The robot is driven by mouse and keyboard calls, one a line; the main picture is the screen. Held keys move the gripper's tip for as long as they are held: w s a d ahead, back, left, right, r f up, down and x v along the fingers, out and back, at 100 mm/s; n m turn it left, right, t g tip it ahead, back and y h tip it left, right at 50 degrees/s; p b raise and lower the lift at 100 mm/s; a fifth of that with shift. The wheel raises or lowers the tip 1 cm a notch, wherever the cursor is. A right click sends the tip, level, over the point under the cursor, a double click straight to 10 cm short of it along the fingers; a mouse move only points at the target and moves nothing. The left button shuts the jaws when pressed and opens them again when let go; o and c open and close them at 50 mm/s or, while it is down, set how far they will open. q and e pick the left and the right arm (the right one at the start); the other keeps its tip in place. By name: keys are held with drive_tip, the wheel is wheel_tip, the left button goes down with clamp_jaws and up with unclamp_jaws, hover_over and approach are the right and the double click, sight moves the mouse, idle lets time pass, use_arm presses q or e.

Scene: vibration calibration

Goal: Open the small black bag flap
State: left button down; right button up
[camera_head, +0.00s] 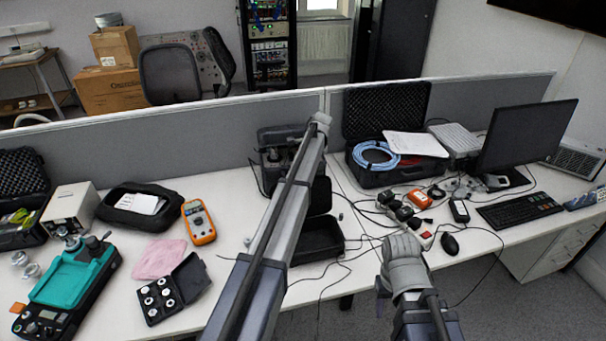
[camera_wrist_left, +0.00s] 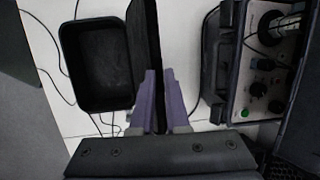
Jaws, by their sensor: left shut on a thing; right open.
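The small black bag (camera_head: 318,243) sits on the white table just right of my left arm, with its dark hollow inside showing. Its flap (camera_head: 320,194) stands raised at the back edge. In the left wrist view the bag (camera_wrist_left: 98,66) is at the upper left, and the flap (camera_wrist_left: 142,45) shows nearly edge-on beside it. My left gripper (camera_wrist_left: 158,88) is shut on the flap, with the purple-grey fingers on both sides of it. In the head view my left arm hides that gripper. My right gripper (camera_head: 383,291) is open and empty near the table's front edge.
A black device case (camera_head: 280,138) stands close behind the bag. Loose cables lie around the bag. An orange multimeter (camera_head: 199,222), pink cloth (camera_head: 160,259) and black weight box (camera_head: 190,279) lie to the left. A mouse (camera_head: 450,244) and keyboard (camera_head: 520,210) are to the right.

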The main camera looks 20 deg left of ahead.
use_arm(q)
drive_tip(key=shift+w+a, duration=0.1)
idle(0.4)
drive_tip(key=c, duration=1)
unclamp_jaws()
drive_tip(key=shift+r, duration=0.15)
drive_tip(key=p+v, duration=0.7)
drive_tip(key=shift+r+p, duration=0.25)
drive_tip(key=shift+p, duration=0.05)
